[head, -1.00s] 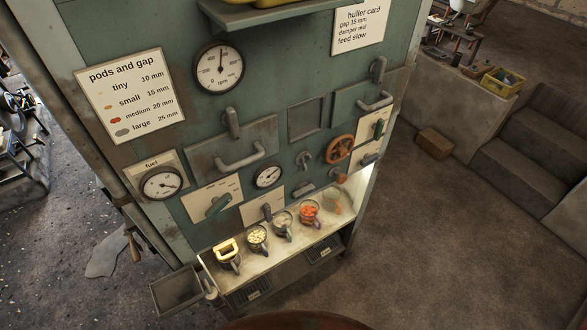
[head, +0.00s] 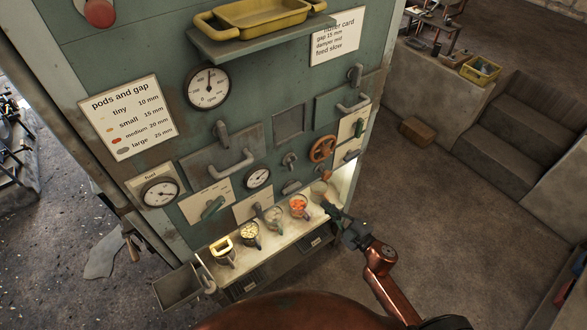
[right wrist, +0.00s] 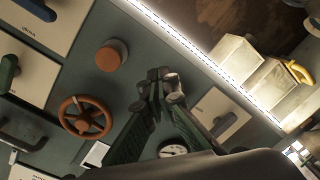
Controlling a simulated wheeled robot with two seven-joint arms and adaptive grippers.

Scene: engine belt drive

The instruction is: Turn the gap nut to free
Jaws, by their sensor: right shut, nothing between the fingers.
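No readable label marks the gap nut. An orange-brown spoked handwheel (head: 322,149) is at the right of the green panel; it also shows in the right wrist view (right wrist: 85,118). A round orange-brown knob (right wrist: 110,55) sits beside the wheel in the right wrist view. My right gripper (head: 329,208) is shut and empty, in front of the right end of the lit shelf. In the right wrist view its fingertips (right wrist: 160,78) are together, apart from the knob and wheel. My left gripper is not in view.
Several cups, one with orange pieces (head: 298,207), stand on the lit shelf (head: 262,242). A yellow tray (head: 262,14) rests on the upper ledge. Levers and a small gauge (head: 258,178) crowd the panel. The floor (head: 440,210) to the right is open.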

